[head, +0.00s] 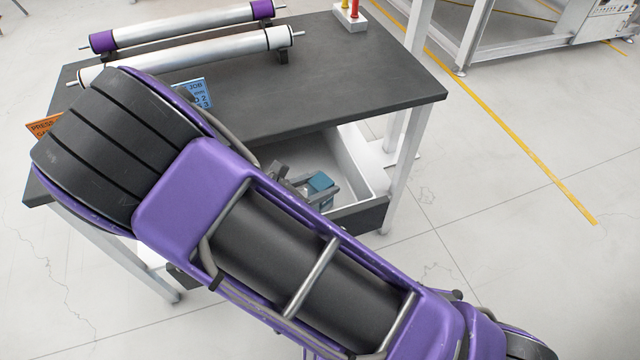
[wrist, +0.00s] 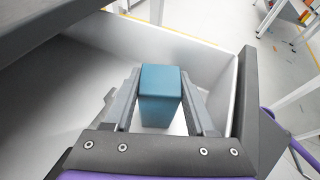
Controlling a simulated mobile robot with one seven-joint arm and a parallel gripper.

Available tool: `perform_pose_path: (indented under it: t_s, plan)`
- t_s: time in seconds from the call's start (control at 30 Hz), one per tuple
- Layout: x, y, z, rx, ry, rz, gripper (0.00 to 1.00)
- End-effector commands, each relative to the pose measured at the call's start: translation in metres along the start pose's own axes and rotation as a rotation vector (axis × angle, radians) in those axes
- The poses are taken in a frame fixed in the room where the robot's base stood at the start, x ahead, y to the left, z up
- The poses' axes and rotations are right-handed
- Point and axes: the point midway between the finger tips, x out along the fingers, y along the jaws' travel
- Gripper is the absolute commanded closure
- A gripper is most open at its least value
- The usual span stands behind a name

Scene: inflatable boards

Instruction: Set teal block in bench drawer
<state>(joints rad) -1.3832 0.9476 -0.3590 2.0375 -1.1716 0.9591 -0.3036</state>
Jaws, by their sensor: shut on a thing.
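The teal block (wrist: 160,88) is between the two fingers of my gripper (wrist: 163,100) in the wrist view, and the fingers are shut on it. In the head view the block (head: 320,182) shows small beside my gripper (head: 312,190), partly covered by a finger. The bench drawer (head: 376,180) is pulled out under the dark bench top, with pale inner walls and a dark front. The block is within the drawer's walls. I cannot tell whether it touches the drawer floor. In the wrist view the drawer wall (wrist: 205,55) runs behind and right of the block.
The bench top (head: 350,75) overhangs the drawer's rear. On it lie two rollers (head: 190,55), a blue job card (head: 196,92), an orange card (head: 42,126) and a white holder (head: 350,18). My arm covers much of the bench's left side. The floor at right is clear.

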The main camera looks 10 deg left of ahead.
Motion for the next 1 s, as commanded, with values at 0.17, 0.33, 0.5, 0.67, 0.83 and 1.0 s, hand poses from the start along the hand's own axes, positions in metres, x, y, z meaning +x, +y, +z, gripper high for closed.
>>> perform_pose_path:
  t_s: [0.17,0.33,0.5,0.67,0.83,1.0]
  plan:
    - [0.0,0.0,0.001,0.002,0.0,0.0,1.0]
    - [0.0,0.0,-0.001,0.001,0.001,0.0,0.35]
    - [0.0,0.0,-0.001,0.001,0.001,0.0,0.14]
    - [0.0,0.0,-0.001,0.001,0.001,0.0,0.14]
    - [-0.004,0.001,0.002,0.001,0.001,0.002,0.14]
    - [-0.032,0.001,0.003,0.001,0.003,0.005,0.14]
